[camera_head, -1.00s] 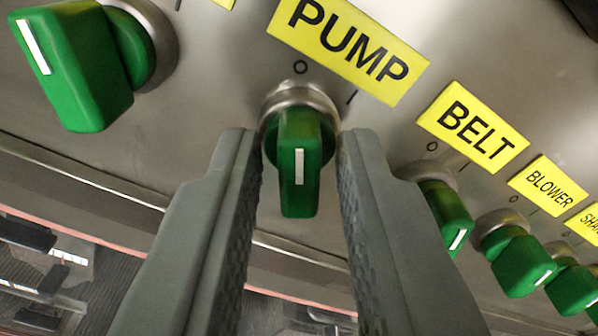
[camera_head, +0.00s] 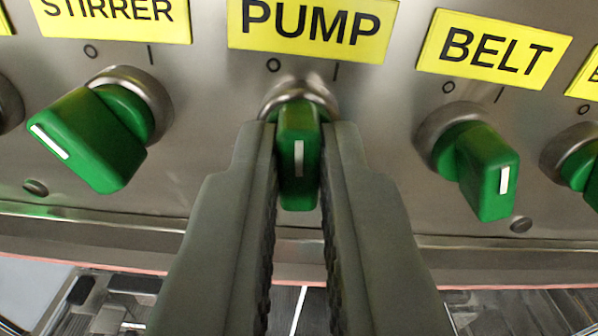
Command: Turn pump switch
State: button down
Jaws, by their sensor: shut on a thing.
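The pump switch (camera_head: 299,150) is a green knob with a white line, set in a round metal collar on a steel panel. It sits at the upper middle, under the yellow PUMP label (camera_head: 313,28). The marks O and I stand above it, O on the left and I on the right. My gripper (camera_head: 299,165) has its two grey fingers on either side of the knob and is shut on it. The inner sides of the knob are hidden by the fingers. The white line on the knob's front stays visible, nearly upright in the picture.
The green stirrer switch (camera_head: 95,140) is to the left, its white line slanted. The green belt switch (camera_head: 480,165) is to the right, with part of another green knob (camera_head: 583,160) at the right edge. The panel's lower edge runs below the knobs, with machinery beneath it.

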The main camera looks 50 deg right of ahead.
jog(key=m, duration=0.3)
jog(key=shift+m, duration=2.1)
jog(key=c, duration=1.5)
grip_release()
jog(key=shift+s, duration=0.1)
jog(key=v, duration=1.7)
jog(key=shift+a, duration=0.2)
